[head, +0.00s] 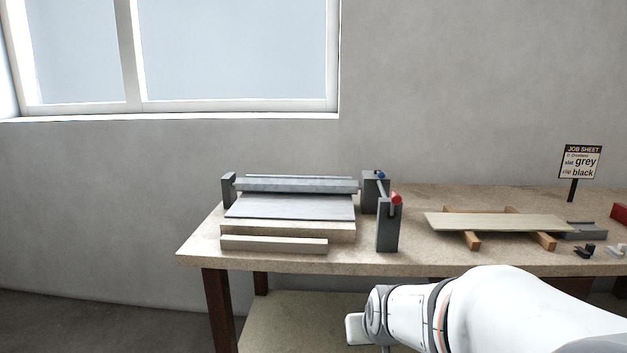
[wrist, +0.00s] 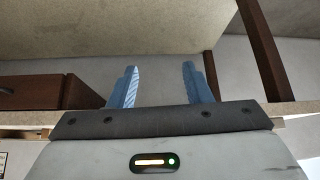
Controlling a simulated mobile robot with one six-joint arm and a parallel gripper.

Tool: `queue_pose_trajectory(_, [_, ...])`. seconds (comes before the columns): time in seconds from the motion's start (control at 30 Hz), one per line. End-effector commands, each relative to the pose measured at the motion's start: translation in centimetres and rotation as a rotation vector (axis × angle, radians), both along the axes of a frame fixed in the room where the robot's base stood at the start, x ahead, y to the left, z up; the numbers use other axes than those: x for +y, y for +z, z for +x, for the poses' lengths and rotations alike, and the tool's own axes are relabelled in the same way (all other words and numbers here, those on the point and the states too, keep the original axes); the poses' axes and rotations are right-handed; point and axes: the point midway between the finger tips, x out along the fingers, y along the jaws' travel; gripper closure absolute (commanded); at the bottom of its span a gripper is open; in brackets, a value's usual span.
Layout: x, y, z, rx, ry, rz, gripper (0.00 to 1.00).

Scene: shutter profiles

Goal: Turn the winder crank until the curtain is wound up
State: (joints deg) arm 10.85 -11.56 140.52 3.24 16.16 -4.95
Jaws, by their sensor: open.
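The curtain (head: 290,207) is a grey sheet lying on a pale block at the left of the workbench, below a grey roller (head: 295,184). At the roller's right end, a crank with a blue part (head: 381,175) and a thin grey bar stands by dark posts. A red knob (head: 397,198) shows at the top of the front post (head: 387,228); I cannot tell how it joins the crank. My gripper (wrist: 160,85) is open with blue fingers apart and nothing between them. In the head view it is low in front of the bench, well away from the crank.
The workbench (head: 340,262) has a pale strip (head: 273,245) at its front left. A long pale slat (head: 495,222) rests on wooden supports to the right. Small dark clips (head: 585,250) and a job sheet (head: 580,162) stand further right. The wrist view shows wooden bench parts close by.

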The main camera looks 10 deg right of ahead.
Motion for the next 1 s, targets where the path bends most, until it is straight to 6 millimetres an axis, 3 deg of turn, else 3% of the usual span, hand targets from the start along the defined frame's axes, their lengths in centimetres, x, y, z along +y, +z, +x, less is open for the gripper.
queue_pose_trajectory(0.03, [-1.4, 2.6, 2.1, -0.084, -0.032, -0.007, 0.55])
queue_pose_trajectory(0.13, [-4.6, 5.5, 5.2, -0.223, -0.138, -0.018, 0.55])
queue_pose_trajectory(0.2, [-5.1, 8.6, 8.4, -0.402, -0.088, -0.006, 0.55])
queue_pose_trajectory(0.33, [-8.0, 13.3, 11.5, -0.633, -0.12, -0.021, 0.55])
queue_pose_trajectory(0.5, [-10.6, 17.6, 13.2, -0.851, -0.14, -0.032, 0.55])
queue_pose_trajectory(0.6, [-11.4, 19.1, 13.6, -0.926, -0.142, -0.035, 0.55])
queue_pose_trajectory(0.77, [-11.9, 19.8, 14.3, -0.971, -0.142, -0.036, 0.55])
queue_pose_trajectory(1.0, [-12.6, 19.8, 17.7, -0.972, -0.139, -0.034, 0.55])
